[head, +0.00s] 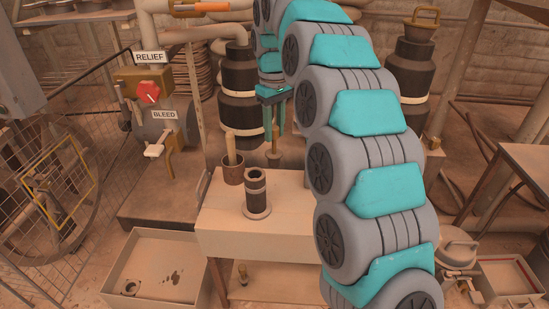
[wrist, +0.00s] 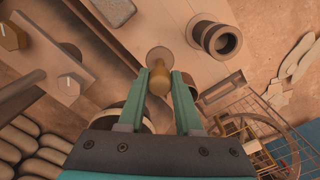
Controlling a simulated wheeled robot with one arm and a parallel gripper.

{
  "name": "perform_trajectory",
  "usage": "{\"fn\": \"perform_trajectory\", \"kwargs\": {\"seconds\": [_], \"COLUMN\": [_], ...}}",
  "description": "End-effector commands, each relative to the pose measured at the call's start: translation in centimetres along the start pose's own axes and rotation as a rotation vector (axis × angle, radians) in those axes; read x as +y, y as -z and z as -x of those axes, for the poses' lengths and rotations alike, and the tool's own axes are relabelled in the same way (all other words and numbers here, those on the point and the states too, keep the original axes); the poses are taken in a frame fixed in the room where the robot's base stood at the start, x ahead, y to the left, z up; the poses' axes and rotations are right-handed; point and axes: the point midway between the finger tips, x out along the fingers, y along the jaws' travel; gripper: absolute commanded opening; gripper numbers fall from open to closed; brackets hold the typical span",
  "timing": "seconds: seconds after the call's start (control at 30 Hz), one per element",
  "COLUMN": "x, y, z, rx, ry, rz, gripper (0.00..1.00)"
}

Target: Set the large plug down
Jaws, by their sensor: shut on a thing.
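My gripper (head: 276,122) reaches down over the back of the pale bench, with its teal fingers closed on a brownish plug (head: 273,158), which I take as the large plug. In the wrist view the fingers (wrist: 160,84) grip its tan stem, and a round flat end (wrist: 159,57) shows beyond the tips. The plug looks upright in the head view; I cannot tell whether it touches the bench (head: 292,207). A dark hollow cylinder on a round flange (head: 257,197) stands on the bench, apart from the plug. It also shows in the wrist view (wrist: 222,42).
A brown pot (head: 233,174) with a tan handle stands left of the plug. A shallow tray (head: 190,245) with a small ring part lies lower left. Valves with a red knob (head: 148,92) stand at left. My arm hides the bench's right side. The bench's front is clear.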

Motion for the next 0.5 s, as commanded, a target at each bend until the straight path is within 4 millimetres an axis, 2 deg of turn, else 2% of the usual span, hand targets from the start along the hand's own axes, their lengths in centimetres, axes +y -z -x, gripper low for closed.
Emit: {"fn": "perform_trajectory", "kwargs": {"seconds": [0.13,0.37,0.5], "x": [-0.1,0.0,0.0], "y": [-0.1,-0.1,0.0], "z": [-2.4,-4.2,-6.0], "rx": [-0.004,-0.003,-0.001], "ry": [0.001,0.0,0.001], "rz": [0.0,-0.001,-0.001], "gripper": [0.0,0.0,0.0]}}
